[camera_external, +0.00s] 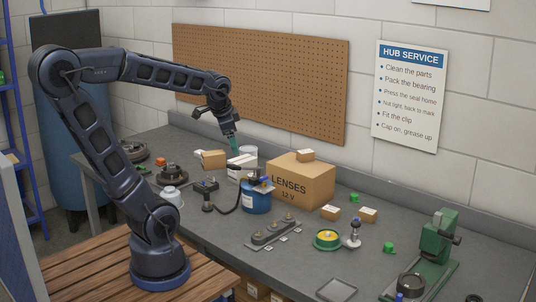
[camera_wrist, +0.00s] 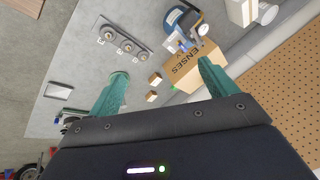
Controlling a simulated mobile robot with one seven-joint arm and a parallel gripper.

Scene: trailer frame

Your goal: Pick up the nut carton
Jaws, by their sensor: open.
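Several small brown cartons lie on the bench, and I cannot read which is the nut carton. Two of them, a left one (camera_external: 330,212) and a right one (camera_external: 369,215), sit in front of the LENSES box (camera_external: 303,187). Another small carton (camera_external: 306,155) lies on top of that box, and a larger brown carton (camera_external: 213,159) stands left of it. In the wrist view, two small cartons (camera_wrist: 155,78) (camera_wrist: 151,96) show between my fingers, well beyond them. My gripper (camera_external: 234,145) has teal fingers, is open and empty above the bench; it also shows in the wrist view (camera_wrist: 162,80).
A blue tin (camera_external: 257,198) stands left of the LENSES box, with a white box (camera_external: 240,168) behind. A grey plate with round parts (camera_external: 274,233), a yellow-green disc (camera_external: 327,239) and a green press (camera_external: 433,255) occupy the front and right. The pegboard wall (camera_external: 260,80) rises behind.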

